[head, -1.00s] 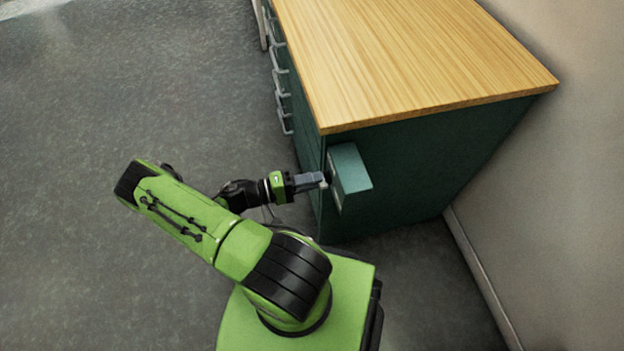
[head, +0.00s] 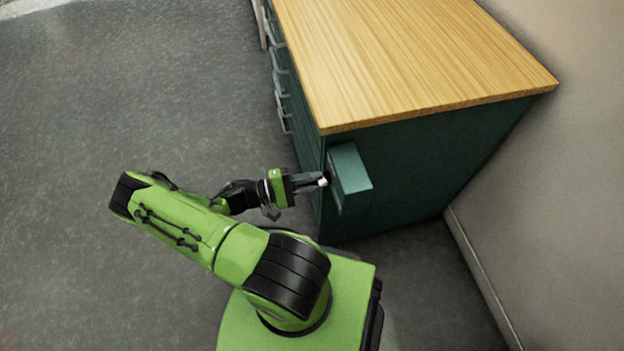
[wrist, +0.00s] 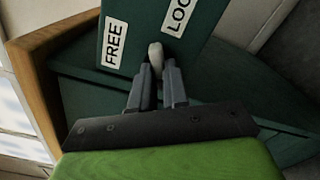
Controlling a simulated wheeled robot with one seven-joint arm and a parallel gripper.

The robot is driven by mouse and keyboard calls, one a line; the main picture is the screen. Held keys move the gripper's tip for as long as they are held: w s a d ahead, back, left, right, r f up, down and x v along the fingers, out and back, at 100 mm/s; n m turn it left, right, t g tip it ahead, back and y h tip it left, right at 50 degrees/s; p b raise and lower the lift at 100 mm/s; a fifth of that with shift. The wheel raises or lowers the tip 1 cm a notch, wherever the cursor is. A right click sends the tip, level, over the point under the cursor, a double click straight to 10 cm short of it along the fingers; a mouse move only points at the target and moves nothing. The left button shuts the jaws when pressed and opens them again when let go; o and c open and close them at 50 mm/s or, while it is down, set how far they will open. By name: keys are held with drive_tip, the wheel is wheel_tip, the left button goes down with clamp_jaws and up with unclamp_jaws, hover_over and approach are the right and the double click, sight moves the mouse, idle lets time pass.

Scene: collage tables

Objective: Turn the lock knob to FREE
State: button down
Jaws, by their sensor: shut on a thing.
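The lock knob (wrist: 155,54) is a small pale bar on a dark green box in the wrist view. My gripper (wrist: 157,72) is shut on the knob's near end. The FREE label (wrist: 115,43) is left of the knob, and the LOCK label (wrist: 179,17), partly cut off at the top edge, is to its right. The knob points up between the two labels. In the head view, my gripper (head: 322,181) meets the face of the green box (head: 352,167) on the cabinet's end; the knob is mostly hidden there.
The dark green cabinet (head: 420,160) has a wooden top (head: 410,60) whose edge overhangs near the box. Drawer handles (head: 281,90) run along its left side. A wall (head: 560,180) stands to the right. The grey floor at left is clear.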

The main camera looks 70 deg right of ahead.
drive_tip(key=n+p, duration=0.2)
drive_tip(key=n, duration=0.9)
drive_tip(key=shift+n, duration=0.4)
drive_tip(key=shift+f, duration=0.1)
drive_tip(key=c, duration=1.1)
unclamp_jaws()
drive_tip(key=v, duration=1.5)
drive_tip(key=shift+w+a, duration=0.2)
drive_tip(key=shift+w, duration=0.15)
